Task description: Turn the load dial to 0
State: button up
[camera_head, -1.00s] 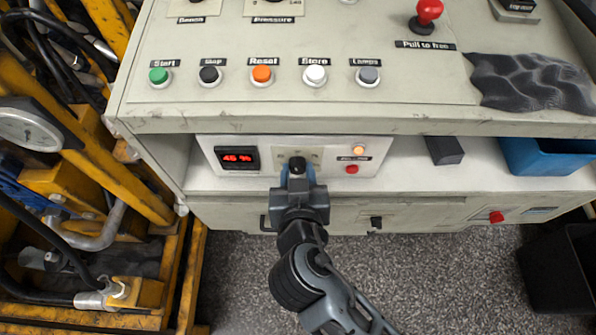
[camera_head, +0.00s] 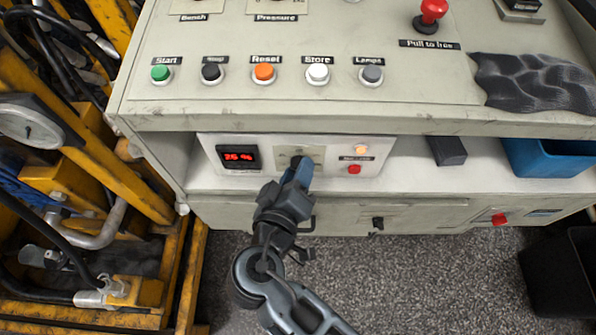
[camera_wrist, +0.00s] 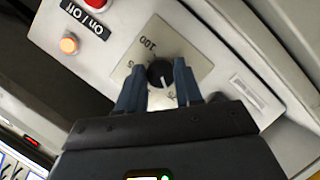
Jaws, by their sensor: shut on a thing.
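The load dial (camera_wrist: 160,74) is a small black round knob with a white pointer line, on a beige scale plate (camera_wrist: 150,45) marked 100 at one end. In the wrist view my gripper (camera_wrist: 159,68) has one blue finger on each side of the knob and is shut on it. In the head view my gripper (camera_head: 302,163) reaches the panel at a slant and mostly hides the knob. The red digital display (camera_head: 238,157) left of the dial reads about 26 %.
Right of the dial are a lit orange lamp (camera_head: 361,149) and a red button (camera_head: 354,169). The upper console (camera_head: 200,118) overhangs this shelf. A dark block (camera_head: 447,151) and a blue bin (camera_head: 550,158) stand at the right.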

jog(key=n, duration=0.1)
jog(key=n+t+h, duration=0.1)
jog(key=n, duration=0.1)
jog(key=n+h, duration=0.1)
jog(key=n, duration=0.1)
jog(key=shift+a+f+t, duration=0.15)
jog(key=shift+f+t, duration=0.1)
jog(key=shift+t, duration=0.05)
jog(key=n+t, duration=0.1)
jog(key=n, duration=0.1)
jog(key=n+h, duration=0.1)
jog(key=n, duration=0.2)
jog(key=shift+f+t+b, duration=0.15)
jog(key=shift+t+b, duration=0.15)
jog(key=shift+t, duration=0.1)
jog(key=o, duration=1)
jog(key=b+v, duration=0.1)
jog(key=v, duration=0.7)
